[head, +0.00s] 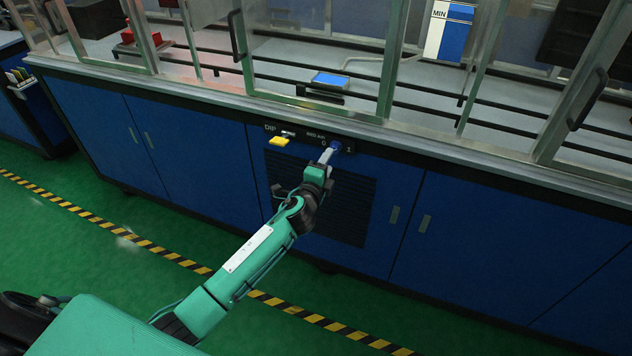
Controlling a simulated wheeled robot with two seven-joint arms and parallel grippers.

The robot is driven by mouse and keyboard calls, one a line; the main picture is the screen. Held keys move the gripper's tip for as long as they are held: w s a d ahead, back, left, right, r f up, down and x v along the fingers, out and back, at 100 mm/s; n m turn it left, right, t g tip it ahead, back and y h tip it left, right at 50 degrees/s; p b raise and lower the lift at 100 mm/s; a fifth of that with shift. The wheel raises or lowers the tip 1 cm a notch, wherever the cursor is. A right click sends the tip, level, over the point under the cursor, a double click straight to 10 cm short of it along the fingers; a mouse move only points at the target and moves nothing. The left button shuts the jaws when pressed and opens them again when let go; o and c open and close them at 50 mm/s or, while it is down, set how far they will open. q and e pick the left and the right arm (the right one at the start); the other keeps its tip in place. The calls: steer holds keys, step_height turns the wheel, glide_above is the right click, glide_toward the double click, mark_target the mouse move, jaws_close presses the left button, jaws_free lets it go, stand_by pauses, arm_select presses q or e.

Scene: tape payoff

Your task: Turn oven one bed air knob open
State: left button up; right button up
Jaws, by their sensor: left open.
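A small blue knob (336,146) sits on the dark strip at the top of the blue cabinet front, beside small white lettering that looks like "BED AIR" and a "0" mark. My left arm reaches up from the lower left. My left gripper (328,156) is open, with its pale fingers right at the knob. I cannot tell whether they touch it or sit around it. The fingers hide part of the knob, so its turned position is unclear. My right gripper is not in view.
A yellow handle (279,141) sits left of the knob under the label "DIP". Sliding glass doors with metal frames (390,60) stand above the counter edge. A vent grille (350,205) lies below. The green floor (90,270) with striped tape is clear.

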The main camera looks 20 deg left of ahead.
arm_select(q)
steer(key=s, duration=0.9)
steer(key=shift+a, duration=0.15)
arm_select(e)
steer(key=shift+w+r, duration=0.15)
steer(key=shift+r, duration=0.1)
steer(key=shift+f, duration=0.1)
arm_select(q)
steer(key=shift+f, duration=0.1)
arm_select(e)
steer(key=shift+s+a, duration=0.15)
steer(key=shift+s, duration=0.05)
